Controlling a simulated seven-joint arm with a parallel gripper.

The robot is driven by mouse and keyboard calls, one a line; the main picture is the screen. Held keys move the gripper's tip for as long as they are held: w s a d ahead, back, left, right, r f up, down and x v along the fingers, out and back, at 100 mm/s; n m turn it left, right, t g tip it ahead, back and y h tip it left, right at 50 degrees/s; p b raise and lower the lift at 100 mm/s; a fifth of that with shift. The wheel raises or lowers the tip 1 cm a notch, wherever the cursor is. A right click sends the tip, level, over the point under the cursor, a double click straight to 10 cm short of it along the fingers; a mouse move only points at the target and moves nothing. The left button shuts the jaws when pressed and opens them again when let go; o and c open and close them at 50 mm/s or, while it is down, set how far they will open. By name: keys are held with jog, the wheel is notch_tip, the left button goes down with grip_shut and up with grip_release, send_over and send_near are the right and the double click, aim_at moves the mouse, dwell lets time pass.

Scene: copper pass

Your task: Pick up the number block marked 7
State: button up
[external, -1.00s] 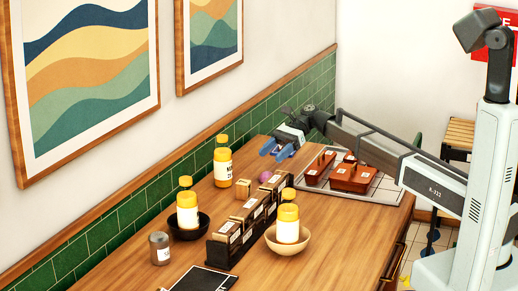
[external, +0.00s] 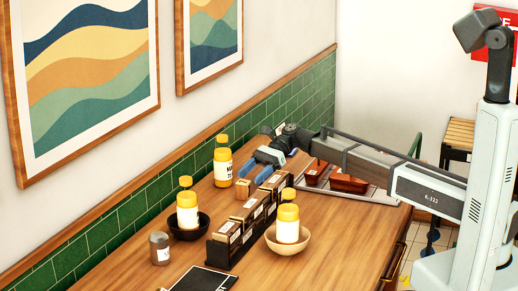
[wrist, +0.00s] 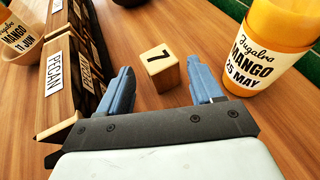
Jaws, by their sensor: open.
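The number block marked 7 (wrist: 159,68) is a small pale wooden cube on the table, with a black 7 on its top face. It also shows in the external view (external: 242,190), beside the dark rack. My gripper (wrist: 160,66) is open and empty, with its blue fingers spread to the left and right of the block in the wrist view. In the external view my gripper (external: 257,172) hangs above the table, just behind the block. I cannot tell how high the fingertips are above the block.
A mango bottle (wrist: 268,48) stands close to the right finger. A dark rack of labelled wooden boxes (external: 222,252) is close on the left in the wrist view. A tan bowl (external: 288,247) holds another bottle. A tray with red-brown containers (external: 348,184) lies at the right.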

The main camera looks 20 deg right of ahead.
aim_at(243, 187)
jog(key=shift+x, duration=1.3)
jog(key=c, duration=1)
